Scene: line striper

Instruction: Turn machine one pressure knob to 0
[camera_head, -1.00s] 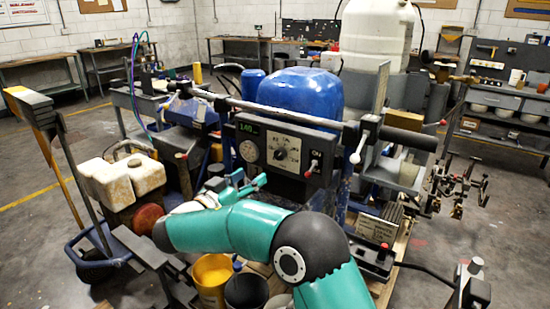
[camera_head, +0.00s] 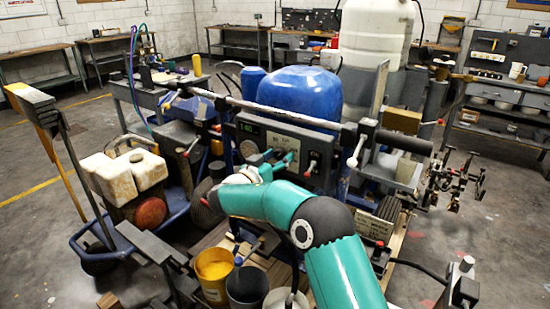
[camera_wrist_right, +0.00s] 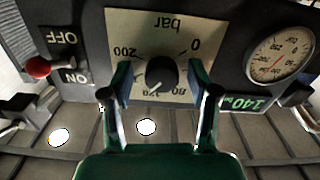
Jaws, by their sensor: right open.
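The pressure knob (camera_wrist_right: 161,73) is dark and round, on a pale square dial plate marked "bar", upside down in the right wrist view. Its white mark points down towards the 120 side. In the head view my right gripper (camera_head: 277,161) is at the control panel (camera_head: 313,147), in front of the dial, and covers the knob. In the wrist view the right gripper (camera_wrist_right: 160,84) is open, one finger on each side of the knob with gaps. A green display (camera_wrist_right: 243,103) reads about 140. My left gripper is not in view.
A red-tipped ON/OFF switch (camera_wrist_right: 38,67) and a round gauge (camera_wrist_right: 278,54) flank the dial. A long handlebar (camera_head: 290,117) runs above the panel. A yellow bucket (camera_head: 213,275) and a dark bucket (camera_head: 247,287) stand below my right arm.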

